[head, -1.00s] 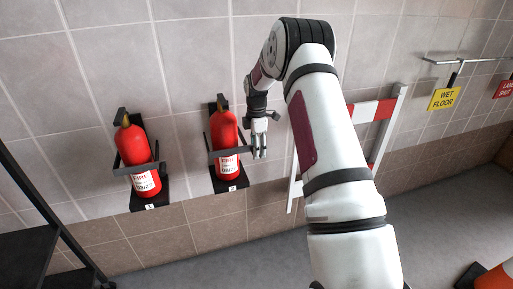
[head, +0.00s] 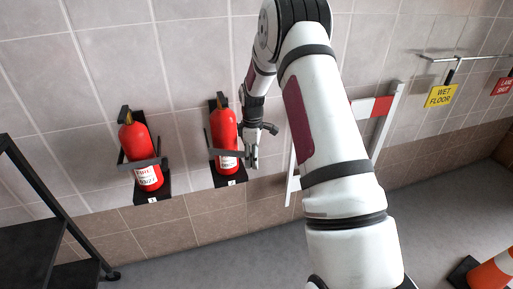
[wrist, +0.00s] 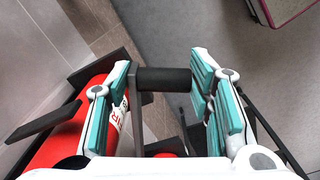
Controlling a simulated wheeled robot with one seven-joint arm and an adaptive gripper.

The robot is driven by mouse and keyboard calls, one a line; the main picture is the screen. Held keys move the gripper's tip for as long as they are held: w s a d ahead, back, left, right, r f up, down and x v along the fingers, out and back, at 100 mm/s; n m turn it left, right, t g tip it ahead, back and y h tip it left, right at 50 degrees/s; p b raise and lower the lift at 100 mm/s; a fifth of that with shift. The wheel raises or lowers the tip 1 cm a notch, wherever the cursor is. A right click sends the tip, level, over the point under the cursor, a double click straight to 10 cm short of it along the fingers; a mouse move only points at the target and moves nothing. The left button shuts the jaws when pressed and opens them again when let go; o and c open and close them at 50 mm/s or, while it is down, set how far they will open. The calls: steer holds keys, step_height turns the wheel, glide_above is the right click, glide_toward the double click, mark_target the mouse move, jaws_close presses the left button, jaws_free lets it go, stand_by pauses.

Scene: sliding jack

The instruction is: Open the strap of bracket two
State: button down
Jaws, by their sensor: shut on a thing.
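Two red fire extinguishers hang on the wall in black brackets. The right bracket (head: 214,112) holds the right extinguisher (head: 225,130), with a dark strap (head: 228,154) across its lower front. The small number plates are too small to read surely. My gripper (head: 250,160) is at the right end of this strap. In the wrist view, my gripper (wrist: 163,82) is shut on a black cylindrical grip (wrist: 164,77), held between the teal finger pads. The red extinguisher (wrist: 60,142) lies to its left, partly hidden by the left finger.
The left extinguisher (head: 141,152) sits strapped in its own bracket. A red-and-white barrier (head: 380,118) leans at the wall right of my arm. A black shelf frame (head: 45,200) stands at left, and an orange cone (head: 492,272) at lower right. The floor between is clear.

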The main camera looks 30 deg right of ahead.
steer(key=s+a+m, duration=0.2)
steer(key=a+m, duration=1)
steer(key=a, duration=0.5)
steer(key=shift+s+a+b, duration=0.15)
steer(key=shift+a+b, duration=0.2)
steer(key=c, duration=0.9)
jaws_free()
